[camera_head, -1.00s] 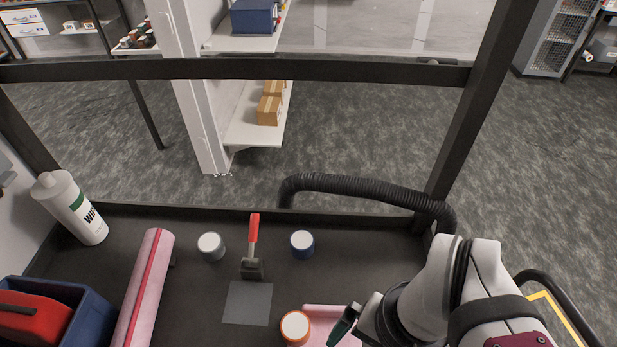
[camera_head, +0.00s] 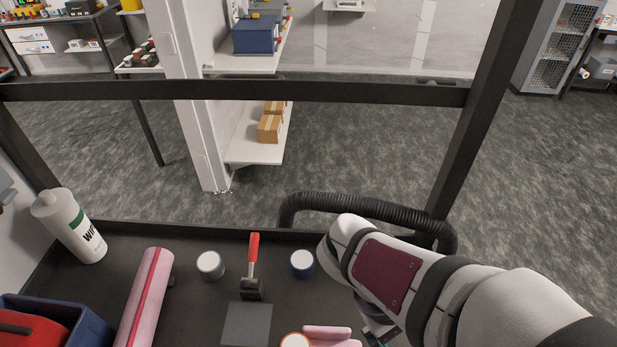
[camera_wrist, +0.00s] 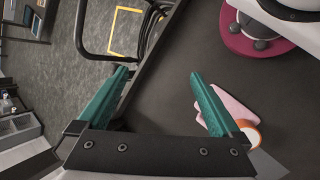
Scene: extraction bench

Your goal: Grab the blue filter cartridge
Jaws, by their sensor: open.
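The blue filter cartridge (camera_head: 302,264) stands upright on the dark bench in the head view, with a white top and blue side. It is right of the red-handled tool and close to the left of my arm's wrist. My gripper (camera_wrist: 160,74) has two teal fingers spread wide with nothing between them in the wrist view. In the head view the gripper is mostly hidden under my arm, at the lower right of the cartridge. I cannot make out the blue cartridge in the wrist view.
A white cartridge (camera_head: 210,265) and a red-handled scraper (camera_head: 252,262) stand left of it. An orange-rimmed cartridge (camera_head: 295,341) and pink pieces (camera_head: 328,333) lie nearer. A grey square (camera_head: 247,324), pink roll (camera_head: 146,300), wipes bottle (camera_head: 70,225), blue bin (camera_head: 75,322) and black hose (camera_head: 370,208) surround it.

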